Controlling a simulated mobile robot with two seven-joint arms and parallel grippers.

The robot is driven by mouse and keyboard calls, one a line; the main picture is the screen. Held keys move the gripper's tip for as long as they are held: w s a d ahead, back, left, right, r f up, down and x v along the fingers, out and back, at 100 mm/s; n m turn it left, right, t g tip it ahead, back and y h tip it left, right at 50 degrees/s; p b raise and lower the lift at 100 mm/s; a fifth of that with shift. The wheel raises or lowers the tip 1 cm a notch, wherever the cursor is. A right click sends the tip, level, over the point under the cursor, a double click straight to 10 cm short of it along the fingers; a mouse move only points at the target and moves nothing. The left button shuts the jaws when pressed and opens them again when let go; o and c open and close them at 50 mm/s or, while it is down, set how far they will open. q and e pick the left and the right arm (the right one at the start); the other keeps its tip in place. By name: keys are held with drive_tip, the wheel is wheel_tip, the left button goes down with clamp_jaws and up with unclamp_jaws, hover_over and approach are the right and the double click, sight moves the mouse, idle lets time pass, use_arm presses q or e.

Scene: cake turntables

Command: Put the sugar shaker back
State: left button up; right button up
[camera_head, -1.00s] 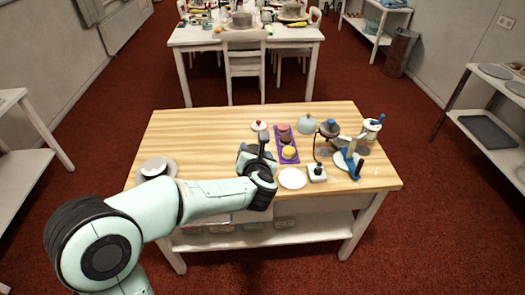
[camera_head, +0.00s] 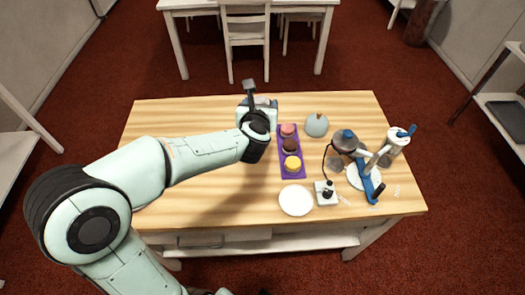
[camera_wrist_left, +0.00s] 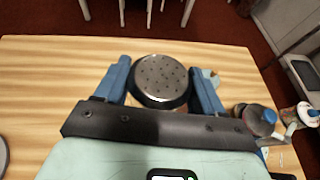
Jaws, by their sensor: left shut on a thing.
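My left gripper (camera_head: 262,104) is over the back middle of the wooden table (camera_head: 180,118). In the left wrist view its blue fingers (camera_wrist_left: 162,68) are closed on both sides of the sugar shaker (camera_wrist_left: 161,80), which shows a round, grey, perforated top. In the head view the shaker is mostly hidden by the gripper, and I cannot tell whether its base touches the table. My right gripper is not in view.
A purple tray (camera_head: 282,137) with pink, brown and yellow cakes lies just right of my left gripper. Further right are a pale domed thing (camera_head: 316,125), a white plate (camera_head: 296,200), a switch box (camera_head: 326,193) and a blue-armed turntable (camera_head: 372,184). The table's back left is clear.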

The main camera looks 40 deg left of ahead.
use_arm(q)
drive_tip(key=shift+w+a, duration=0.1)
drive_tip(key=shift+w, duration=0.1)
drive_tip(key=shift+s+f+b, duration=0.1)
drive_tip(key=shift+f+b, duration=1.85)
drive_tip(key=shift+f, duration=7.9)
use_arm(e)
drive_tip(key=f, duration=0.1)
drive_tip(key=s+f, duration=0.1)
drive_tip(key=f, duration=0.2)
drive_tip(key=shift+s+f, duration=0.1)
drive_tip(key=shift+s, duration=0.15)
use_arm(q)
drive_tip(key=shift+f, duration=0.1)
drive_tip(key=o, duration=1.3)
drive_tip(key=shift+c, duration=0.2)
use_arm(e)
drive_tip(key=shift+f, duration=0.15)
